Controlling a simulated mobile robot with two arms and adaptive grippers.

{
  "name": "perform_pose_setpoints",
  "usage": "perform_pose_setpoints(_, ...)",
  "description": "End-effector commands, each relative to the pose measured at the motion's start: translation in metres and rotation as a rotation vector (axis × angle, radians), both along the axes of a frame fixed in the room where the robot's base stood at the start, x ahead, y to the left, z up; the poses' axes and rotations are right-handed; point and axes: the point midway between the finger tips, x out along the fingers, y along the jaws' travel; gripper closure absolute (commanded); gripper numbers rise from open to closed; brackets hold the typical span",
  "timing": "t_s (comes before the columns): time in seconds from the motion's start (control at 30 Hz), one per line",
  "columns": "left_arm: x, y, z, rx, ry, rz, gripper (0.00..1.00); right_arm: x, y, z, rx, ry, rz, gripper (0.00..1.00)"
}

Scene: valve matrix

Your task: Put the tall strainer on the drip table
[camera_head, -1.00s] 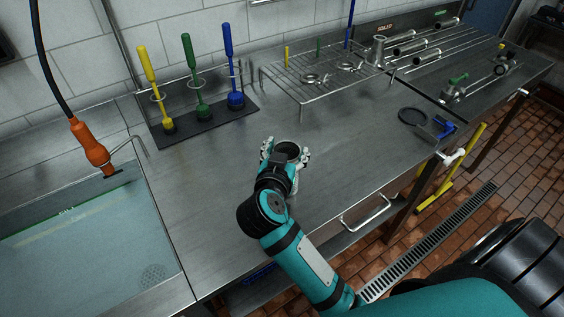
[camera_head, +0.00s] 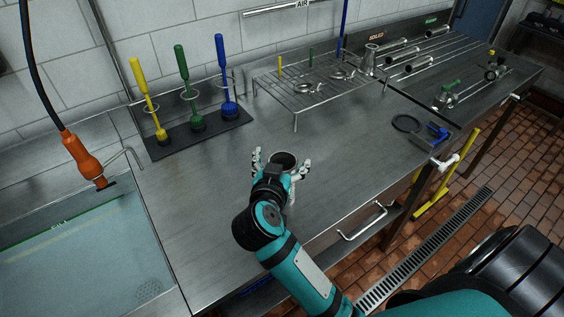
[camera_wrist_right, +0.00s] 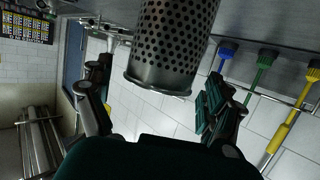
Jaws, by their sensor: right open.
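The tall strainer is a grey metal cylinder with perforated walls. Its dark round mouth (camera_head: 285,160) shows in the head view, over the bench in front of the rack. In the right wrist view its perforated wall and rim (camera_wrist_right: 170,50) fill the upper middle. My right gripper (camera_head: 281,163) is open, with one finger on each side of the strainer. The wrist view (camera_wrist_right: 155,100) shows gaps beside both fingers. The strainer's base is hidden. The drip table appears to be the low wire rack (camera_head: 297,101) on legs behind. My left gripper is not in view.
A brush holder (camera_head: 165,148) with yellow, green and blue brushes stands left of the rack. Two metal ring fittings (camera_head: 308,87) lie on the rack. A sink (camera_head: 80,250) is at left. Bare bench lies between strainer and rack.

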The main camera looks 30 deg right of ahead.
Motion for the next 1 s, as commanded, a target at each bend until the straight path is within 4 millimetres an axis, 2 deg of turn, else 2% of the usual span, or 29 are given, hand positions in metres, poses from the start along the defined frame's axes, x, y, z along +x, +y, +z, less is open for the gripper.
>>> perform_pose_setpoints(0.5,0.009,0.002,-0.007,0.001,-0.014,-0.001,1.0,-0.071,0.063,0.027,0.002,0.003,0.002,0.1)
perform_pose_setpoints(0.7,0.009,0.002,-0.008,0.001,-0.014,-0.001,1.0,-0.083,0.072,0.033,0.003,0.002,0.0,0.1)
perform_pose_setpoints(1.0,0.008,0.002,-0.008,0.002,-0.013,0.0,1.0,-0.084,0.073,0.034,0.001,0.002,0.0,0.1)
